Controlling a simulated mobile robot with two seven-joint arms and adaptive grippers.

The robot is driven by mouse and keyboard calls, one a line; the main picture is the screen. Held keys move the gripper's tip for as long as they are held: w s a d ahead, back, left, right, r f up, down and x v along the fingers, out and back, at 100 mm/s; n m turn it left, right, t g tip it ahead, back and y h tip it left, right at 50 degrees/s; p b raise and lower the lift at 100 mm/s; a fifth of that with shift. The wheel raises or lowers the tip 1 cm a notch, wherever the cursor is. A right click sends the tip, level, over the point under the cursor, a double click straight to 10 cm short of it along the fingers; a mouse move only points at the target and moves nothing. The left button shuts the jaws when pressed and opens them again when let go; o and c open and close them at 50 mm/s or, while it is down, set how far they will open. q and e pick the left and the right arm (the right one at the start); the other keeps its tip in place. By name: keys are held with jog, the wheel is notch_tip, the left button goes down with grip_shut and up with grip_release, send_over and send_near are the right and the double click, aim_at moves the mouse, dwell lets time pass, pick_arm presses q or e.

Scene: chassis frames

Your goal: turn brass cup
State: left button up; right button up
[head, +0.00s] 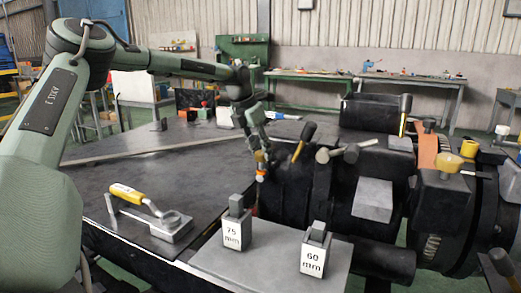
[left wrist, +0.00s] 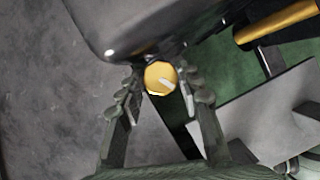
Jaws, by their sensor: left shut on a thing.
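The brass cup (left wrist: 160,77) shows in the left wrist view as a round yellow disc with a pale mark across its face. It sits against the edge of a dark machine body, between the fingertips of my left gripper (left wrist: 161,94). The fingers lie on either side of it, shut on it. In the head view my left gripper (head: 258,150) points down at the left end of the dark machine (head: 290,195); the cup is small there and partly hidden by the fingers. My right gripper is not in view.
On the bench, a yellow-handled tool (head: 140,197) lies left of the blocks marked 75 mm (head: 232,232) and 60 mm (head: 313,262). Levers and a hammer-like handle (head: 304,140) stick up beside my left gripper. The dark bench top (head: 150,170) is largely clear.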

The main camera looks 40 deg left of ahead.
pick_arm(q)
jog(key=shift+m, duration=0.3)
jog(key=o, duration=1.2)
jog(key=shift+c, duration=0.2)
jog(key=v, duration=1.2)
jog(key=shift+a, duration=0.2)
